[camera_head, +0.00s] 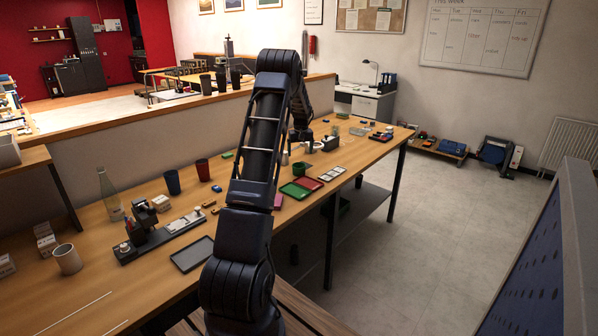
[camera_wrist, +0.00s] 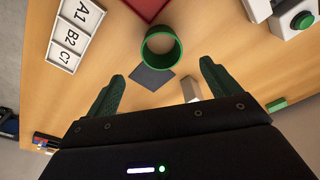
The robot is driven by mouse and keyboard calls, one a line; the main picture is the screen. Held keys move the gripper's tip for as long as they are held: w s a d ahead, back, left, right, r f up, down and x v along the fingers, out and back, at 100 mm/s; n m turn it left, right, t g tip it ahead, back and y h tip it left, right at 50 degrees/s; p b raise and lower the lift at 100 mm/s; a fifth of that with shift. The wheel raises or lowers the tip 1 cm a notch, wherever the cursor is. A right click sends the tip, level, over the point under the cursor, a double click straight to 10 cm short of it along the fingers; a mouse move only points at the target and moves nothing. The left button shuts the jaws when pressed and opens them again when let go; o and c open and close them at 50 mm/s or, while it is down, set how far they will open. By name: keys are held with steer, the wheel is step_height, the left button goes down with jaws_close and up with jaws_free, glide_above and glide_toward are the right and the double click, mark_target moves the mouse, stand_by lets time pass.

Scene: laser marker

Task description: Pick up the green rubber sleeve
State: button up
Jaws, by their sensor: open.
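The green rubber sleeve (camera_wrist: 161,47) is an open ring in the wrist view, standing on the wooden table beside a dark square pad. In the head view it shows as a small green cylinder (camera_head: 301,169) just right of my arm. My gripper (camera_wrist: 162,72) is open, with its two green fingers spread. The sleeve lies beyond the fingertips in the wrist picture, between their lines, and nothing is held.
A red tray (camera_wrist: 147,8) is at the top. A box with a green button (camera_wrist: 302,20) stands at right. A small metal block (camera_wrist: 190,88) is near the right finger.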

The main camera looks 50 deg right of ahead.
mark_target(299, 166)
steer(key=f, duration=0.3)
steer(key=w+f, duration=0.1)
steer(key=f, duration=0.5)
steer(key=shift+w+d+f, duration=0.15)
steer(key=shift+d+f, duration=0.2)
steer(key=shift+f, duration=0.05)
steer(key=c, duration=1)
